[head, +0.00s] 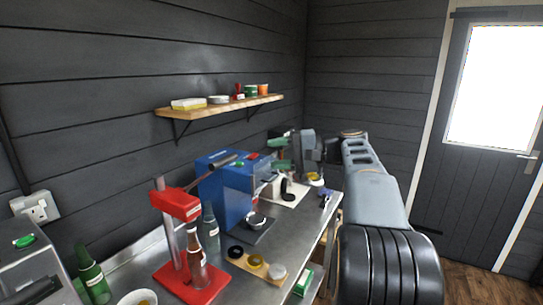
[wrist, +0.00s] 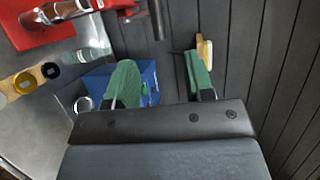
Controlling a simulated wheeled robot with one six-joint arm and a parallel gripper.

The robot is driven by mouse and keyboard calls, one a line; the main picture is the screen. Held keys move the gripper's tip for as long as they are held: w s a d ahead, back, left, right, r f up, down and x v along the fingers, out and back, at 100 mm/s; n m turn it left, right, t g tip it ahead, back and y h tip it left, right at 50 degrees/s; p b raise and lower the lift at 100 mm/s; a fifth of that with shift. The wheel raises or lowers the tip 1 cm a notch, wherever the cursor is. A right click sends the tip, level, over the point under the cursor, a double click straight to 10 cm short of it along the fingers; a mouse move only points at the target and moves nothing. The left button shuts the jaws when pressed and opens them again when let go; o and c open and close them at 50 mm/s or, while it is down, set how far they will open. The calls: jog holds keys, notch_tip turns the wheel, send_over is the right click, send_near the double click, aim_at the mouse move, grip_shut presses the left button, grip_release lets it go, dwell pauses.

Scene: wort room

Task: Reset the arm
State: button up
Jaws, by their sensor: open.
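My arm reaches forward from the lower right of the head view, along the right side of the steel counter (head: 310,222). My gripper (head: 281,153) is at its far end, beyond the blue machine (head: 222,190), with green finger pads facing left. In the wrist view my gripper (wrist: 158,75) is open, with its two green fingers wide apart and nothing held between them. The blue machine (wrist: 149,76) shows partly behind the left finger.
A red bottle capper (head: 176,207) with bottles stands at the counter's front. A wooden strip (head: 246,264) holds round pieces. A wooden shelf (head: 222,107) with small items is on the dark wall. A door (head: 480,150) is at right, with open floor before it.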

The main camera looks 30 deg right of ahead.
dwell(0.4)
notch_tip(320, 180, down, 16)
jog(key=s+m+g+h, duration=0.2)
jog(key=g+h, duration=0.1)
jog(key=h, duration=0.4)
jog(key=s+a+f+n+g+h, duration=0.1)
jog(key=s+a+f+n+h, duration=0.2)
jog(key=s, duration=0.5)
jog(key=s+a+f+n+h, duration=0.3)
jog(key=s+a+f+n, duration=0.3)
jog(key=a, duration=0.3)
jog(key=shift+s+f+g+h, duration=0.3)
jog(key=shift+s+f+g, duration=0.1)
jog(key=shift+s, duration=0.45)
